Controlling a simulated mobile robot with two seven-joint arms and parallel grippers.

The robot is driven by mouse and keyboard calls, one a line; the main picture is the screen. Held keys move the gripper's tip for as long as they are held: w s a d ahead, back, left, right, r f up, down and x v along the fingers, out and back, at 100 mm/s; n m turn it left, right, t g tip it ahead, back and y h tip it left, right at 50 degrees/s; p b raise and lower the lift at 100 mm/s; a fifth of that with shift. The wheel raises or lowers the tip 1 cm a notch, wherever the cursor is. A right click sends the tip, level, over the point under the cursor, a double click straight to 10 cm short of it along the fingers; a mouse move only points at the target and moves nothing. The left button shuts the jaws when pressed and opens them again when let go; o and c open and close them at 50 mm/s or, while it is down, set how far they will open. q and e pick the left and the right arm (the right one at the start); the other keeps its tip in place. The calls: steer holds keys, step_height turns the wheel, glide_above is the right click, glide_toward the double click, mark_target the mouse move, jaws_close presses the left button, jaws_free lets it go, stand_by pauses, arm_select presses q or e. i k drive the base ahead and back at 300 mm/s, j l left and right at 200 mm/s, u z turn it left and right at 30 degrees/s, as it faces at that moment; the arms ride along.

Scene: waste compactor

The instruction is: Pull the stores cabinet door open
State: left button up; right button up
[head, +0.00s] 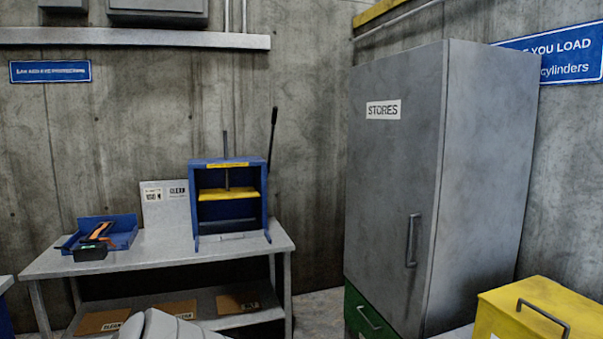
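The stores cabinet (488,170) is a tall grey metal box at the right of the head view. Its door (385,200) carries a white STORES label (383,109) and looks shut. A dark vertical handle (412,240) sits low on the door near its right edge. Neither gripper's fingers can be seen. A pale rounded piece at the bottom left, in front of the bench, seems to be part of my own arm.
A grey bench (160,252) at the left bears a blue press (197,210) and a blue tray (124,226) with tools. A yellow lidded box (540,300) stands at the front right, close to the cabinet.

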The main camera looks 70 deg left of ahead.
mark_target(397, 102)
steer(key=u, duration=1.75)
